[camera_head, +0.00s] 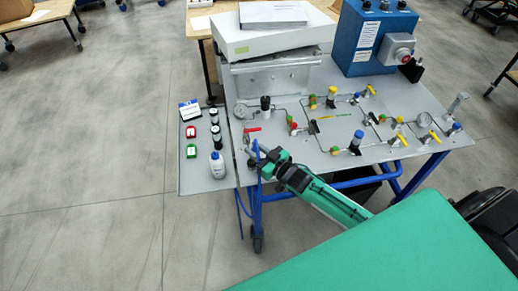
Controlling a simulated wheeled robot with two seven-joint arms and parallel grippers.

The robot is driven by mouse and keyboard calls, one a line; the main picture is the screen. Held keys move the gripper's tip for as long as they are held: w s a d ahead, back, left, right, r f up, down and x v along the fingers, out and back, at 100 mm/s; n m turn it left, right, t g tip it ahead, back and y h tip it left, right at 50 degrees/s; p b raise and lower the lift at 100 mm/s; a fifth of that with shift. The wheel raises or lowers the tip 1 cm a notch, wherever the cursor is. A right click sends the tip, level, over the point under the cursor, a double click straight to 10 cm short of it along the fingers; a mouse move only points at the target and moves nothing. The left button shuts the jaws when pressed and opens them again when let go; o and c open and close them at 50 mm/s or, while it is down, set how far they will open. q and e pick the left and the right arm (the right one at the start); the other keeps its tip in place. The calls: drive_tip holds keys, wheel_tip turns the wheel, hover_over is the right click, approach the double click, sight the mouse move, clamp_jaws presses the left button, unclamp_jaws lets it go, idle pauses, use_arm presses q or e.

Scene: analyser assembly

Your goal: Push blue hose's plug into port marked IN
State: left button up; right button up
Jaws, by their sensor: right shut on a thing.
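My right gripper (262,161) is at the left front edge of the grey panel table, at the end of my green arm. It is shut on the blue hose (256,205) near its upper end. The hose hangs down past the table edge in front of the blue leg. The plug is too small and too covered by the fingers to make out. A red-handled valve (252,130) sits on the panel just behind the gripper. The IN marking cannot be read, and I cannot tell which fitting is that port. My left gripper is not in view.
The grey panel (390,152) carries piping, gauges and several coloured valves. A white box (270,38) and a blue unit (372,38) stand behind.

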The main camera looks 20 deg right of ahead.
drive_tip(key=shift+f, duration=0.1)
idle(0.6)
drive_tip(key=shift+w+a+f+b, duration=0.4)
drive_tip(key=shift+w+f+b, duration=0.4)
drive_tip(key=shift+b, duration=0.15)
drive_tip(key=shift+r, duration=0.1)
drive_tip(key=shift+f, duration=0.3)
idle(0.7)
drive_tip(key=shift+f+b, duration=0.4)
drive_tip(key=shift+f, duration=0.05)
drive_tip(key=shift+f+b, duration=0.4)
drive_tip(key=shift+f, duration=0.1)
idle(0.5)
drive_tip(key=o, duration=1.1)
drive_tip(key=shift+c, duration=0.2)
